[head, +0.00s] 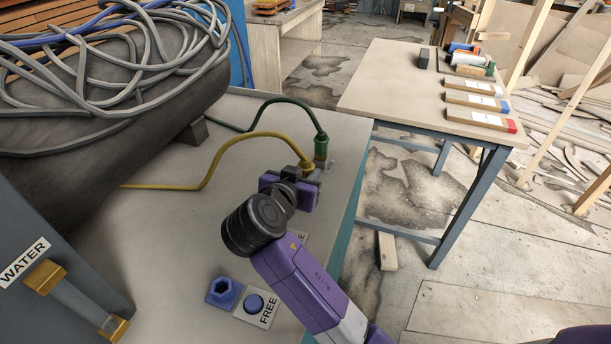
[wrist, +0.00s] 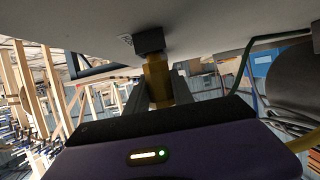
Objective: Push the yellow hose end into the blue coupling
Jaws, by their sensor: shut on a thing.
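The yellow hose end (head: 307,166) is at the far right of the workbench, at the end of a yellow hose (head: 214,163) that arches over the bench. My gripper (head: 304,176) is shut on it. In the wrist view the yellow end (wrist: 158,78) stands between my fingers, its tip at a dark block (wrist: 148,41) against the bench top. I cannot tell whether it sits inside that block. The blue coupling (head: 223,291), a hexagonal piece with a dark opening facing up, sits on the near bench top, apart from my gripper.
A green hose end (head: 321,142) stands upright beside the yellow one. A blue round button (head: 254,304) with a FREE label is right of the coupling. A box marked WATER (head: 40,263) stands left. A dark drum (head: 130,120) with coiled hoses fills the back left.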

